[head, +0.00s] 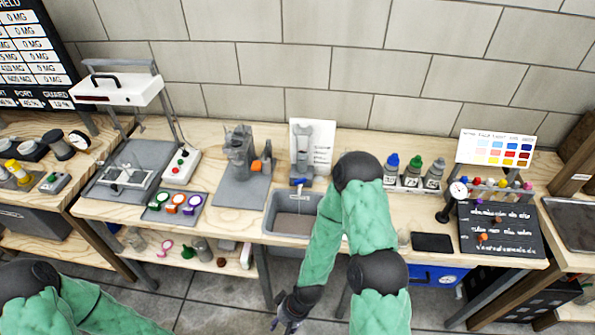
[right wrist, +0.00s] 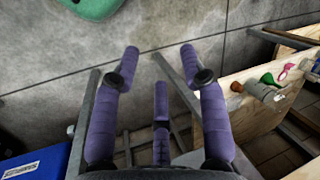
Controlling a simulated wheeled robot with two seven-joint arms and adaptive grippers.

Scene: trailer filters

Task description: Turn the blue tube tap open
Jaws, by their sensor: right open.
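The blue tube tap (head: 298,182) is a small blue handle on the grey fixture (head: 302,152) at the back of the sink (head: 295,213), in the middle of the workbench. My right gripper (head: 287,318) hangs low in front of the bench, well below and apart from the tap. In the right wrist view its purple fingers (right wrist: 160,68) are spread and empty, and the tap is not in that view. My left arm shows at the bottom left of the head view, but its gripper is outside the picture.
A blue box (head: 435,276) sits under the bench. The wrist view shows bare floor and bench legs around my fingers.

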